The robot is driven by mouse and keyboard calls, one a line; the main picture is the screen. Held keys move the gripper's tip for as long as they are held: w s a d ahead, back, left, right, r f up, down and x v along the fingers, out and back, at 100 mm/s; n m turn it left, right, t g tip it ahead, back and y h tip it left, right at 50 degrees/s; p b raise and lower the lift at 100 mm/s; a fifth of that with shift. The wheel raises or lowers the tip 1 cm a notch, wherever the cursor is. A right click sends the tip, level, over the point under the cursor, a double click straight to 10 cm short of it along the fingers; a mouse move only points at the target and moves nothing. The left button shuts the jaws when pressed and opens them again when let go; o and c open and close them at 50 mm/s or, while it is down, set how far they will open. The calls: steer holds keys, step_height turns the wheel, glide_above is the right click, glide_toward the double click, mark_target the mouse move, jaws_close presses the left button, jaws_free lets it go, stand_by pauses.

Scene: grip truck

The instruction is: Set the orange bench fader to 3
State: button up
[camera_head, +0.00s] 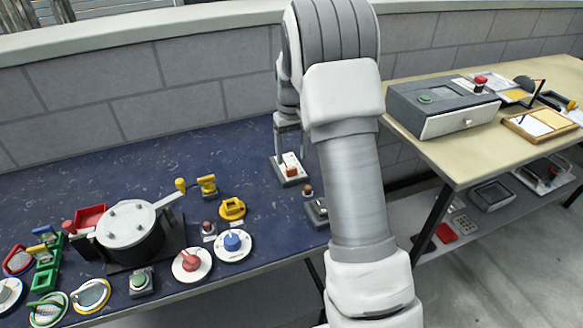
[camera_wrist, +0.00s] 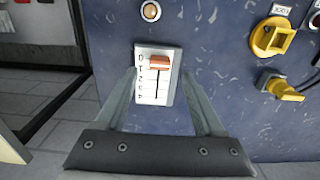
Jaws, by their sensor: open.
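The orange bench fader (camera_wrist: 159,61) is an orange cap on a vertical slot in a white plate (camera_wrist: 148,92). Small marks run down the plate's left side, too small to read surely. The cap sits near the upper end of the slot in the wrist view. My gripper (camera_wrist: 159,75) is open, with one finger on each side of the plate, and holds nothing. In the head view the fader (camera_head: 291,160) is on the blue bench below my gripper (camera_head: 290,150). Whether a finger touches the cap cannot be told.
A button with an orange-brown top (camera_wrist: 150,11) stands just beyond the plate. A yellow knob (camera_wrist: 271,38) and a yellow lever (camera_wrist: 284,89) lie to the right. A black pot-like device (camera_head: 130,240) and several controls fill the bench's left side. A tan table (camera_head: 440,160) is at right.

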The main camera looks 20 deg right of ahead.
mark_target(292, 168)
steer(key=shift+f, duration=2.3)
steer(key=shift+c, duration=0.2)
jaws_close()
steer(key=shift+r, duration=0.1)
